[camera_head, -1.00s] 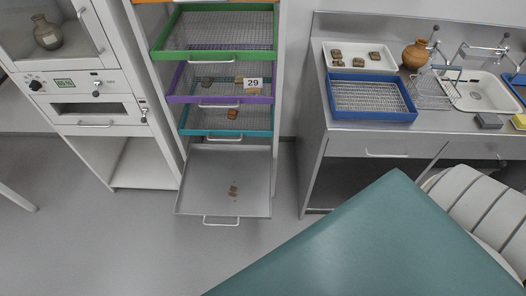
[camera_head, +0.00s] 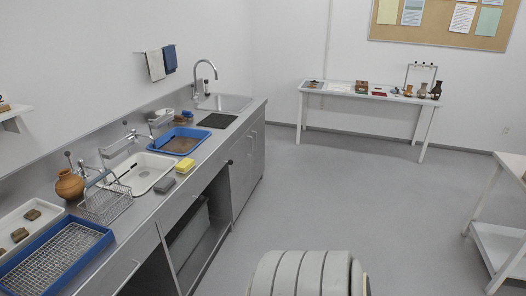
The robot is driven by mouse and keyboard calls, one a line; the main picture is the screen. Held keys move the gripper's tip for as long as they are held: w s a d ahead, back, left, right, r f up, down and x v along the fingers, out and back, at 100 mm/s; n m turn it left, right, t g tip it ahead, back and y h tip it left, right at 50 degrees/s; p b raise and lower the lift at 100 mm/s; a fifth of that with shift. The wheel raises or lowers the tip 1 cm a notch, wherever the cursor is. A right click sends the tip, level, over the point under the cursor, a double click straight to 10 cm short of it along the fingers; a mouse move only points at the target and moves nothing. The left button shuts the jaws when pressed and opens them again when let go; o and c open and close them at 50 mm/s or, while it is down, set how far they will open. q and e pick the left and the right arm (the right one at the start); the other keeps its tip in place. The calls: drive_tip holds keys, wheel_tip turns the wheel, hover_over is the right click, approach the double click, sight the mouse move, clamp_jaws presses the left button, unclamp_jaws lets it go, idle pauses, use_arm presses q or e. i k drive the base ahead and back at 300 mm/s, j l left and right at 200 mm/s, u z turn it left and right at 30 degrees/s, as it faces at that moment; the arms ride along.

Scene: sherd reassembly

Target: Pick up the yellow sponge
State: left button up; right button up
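The yellow sponge (camera_head: 184,166) sits on the steel counter (camera_head: 214,151) near its front edge, beside the white sink basin. A grey block (camera_head: 164,185) lies just in front of it to the left. Neither of my grippers is in view.
Along the counter are a blue mesh tray (camera_head: 55,259), a white tray with sherds (camera_head: 41,211), a clay jar (camera_head: 69,185), a wire rack (camera_head: 105,203), the white basin (camera_head: 142,171) and a blue tub (camera_head: 178,141). A white table (camera_head: 345,88) stands at the far wall. The floor (camera_head: 330,190) between is clear.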

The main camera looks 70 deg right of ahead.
sight(186, 164)
drive_tip(key=z, duration=1.8)
drive_tip(key=l+u, duration=0.35)
drive_tip(key=l, duration=0.35)
drive_tip(key=l+u, duration=0.4)
drive_tip(key=l, duration=0.3)
drive_tip(key=i+l+u, duration=0.1)
drive_tip(key=u, duration=0.65)
drive_tip(key=i+l+u, duration=0.1)
drive_tip(key=l+u, duration=0.25)
drive_tip(key=l, duration=0.15)
drive_tip(key=i+l+u, duration=0.1)
drive_tip(key=l+u, duration=0.25)
drive_tip(key=l, duration=0.15)
drive_tip(key=l+u, duration=0.35)
drive_tip(key=l, duration=0.1)
